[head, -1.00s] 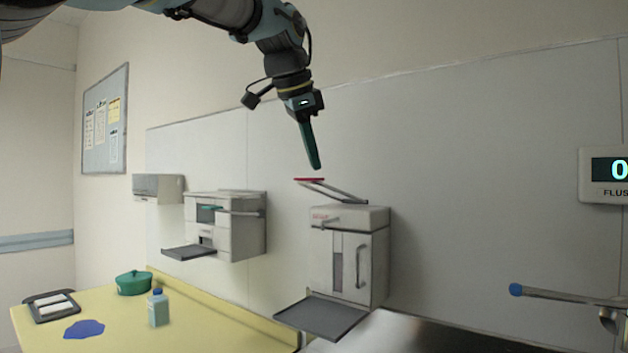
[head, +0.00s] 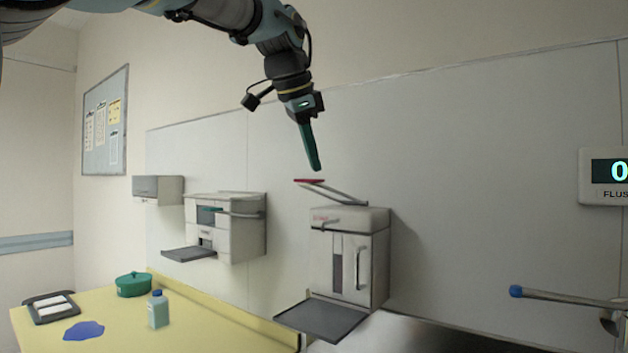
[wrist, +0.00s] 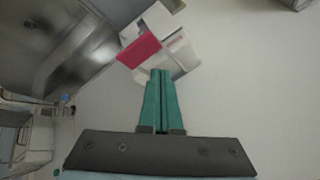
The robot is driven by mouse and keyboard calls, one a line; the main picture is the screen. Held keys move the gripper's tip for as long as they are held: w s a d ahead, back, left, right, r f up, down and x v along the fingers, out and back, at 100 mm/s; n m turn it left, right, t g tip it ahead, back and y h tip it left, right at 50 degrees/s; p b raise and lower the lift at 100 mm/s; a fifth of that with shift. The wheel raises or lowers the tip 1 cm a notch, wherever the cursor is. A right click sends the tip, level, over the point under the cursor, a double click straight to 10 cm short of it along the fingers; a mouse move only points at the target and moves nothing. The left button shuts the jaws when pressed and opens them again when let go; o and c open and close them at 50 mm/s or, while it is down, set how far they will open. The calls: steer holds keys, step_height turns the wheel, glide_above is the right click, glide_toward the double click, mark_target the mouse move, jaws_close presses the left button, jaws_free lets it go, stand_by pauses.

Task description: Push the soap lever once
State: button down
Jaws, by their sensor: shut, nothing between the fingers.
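The soap dispenser (head: 348,262) is a pale wall-mounted box with a dark drip tray below it. Its lever (head: 340,195) rises from the top and ends in a red pad (head: 309,181). My gripper (head: 316,168) points down with its green fingers shut and empty, the tips just above the red pad with a small gap in the head view. In the wrist view the shut fingers (wrist: 160,75) reach toward the red pad (wrist: 139,50), which shows just beyond and left of the tips. Whether they touch is hard to tell there.
Another wall dispenser (head: 226,226) with a tray hangs to the left, beside a small grey box (head: 158,189). A yellow counter (head: 205,322) holds a green pot (head: 134,284), a bottle (head: 158,309) and a blue patch (head: 84,330). A blue-tipped handle (head: 516,291) and a display (head: 606,176) are at right.

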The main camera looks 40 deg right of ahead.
stand_by(0.6)
steer(key=shift+a+f+b, duration=0.1)
steer(key=shift+f+b, duration=0.2)
steer(key=shift+f, duration=0.1)
steer(key=shift+s+a+f+b, duration=0.1)
steer(key=shift+a+f+b, duration=0.1)
steer(key=shift+f+b, duration=0.55)
steer(key=shift+s+a+f+b, duration=0.1)
steer(key=shift+a+f+b, duration=0.1)
steer(key=shift+f+b, duration=0.45)
stand_by(1.6)
steer(key=shift+w, duration=0.1)
stand_by(0.5)
steer(key=shift+w+d+r+p, duration=0.1)
steer(key=shift+d+r+p, duration=0.15)
steer(key=shift+r+p, duration=0.8)
steer(key=shift+d+r+p, duration=0.25)
steer(key=shift+r+p, duration=0.5)
steer(key=shift+p, duration=0.55)
steer(key=shift+r, duration=0.1)
steer(key=r+p, duration=0.2)
steer(key=d+r+p, duration=0.1)
steer(key=r+p, duration=0.1)
steer(key=p, duration=0.1)
steer(key=shift+w+d+r, duration=0.1)
steer(key=shift+w+r, duration=0.05)
steer(key=shift+r, duration=0.25)
steer(key=shift+f, duration=0.1)
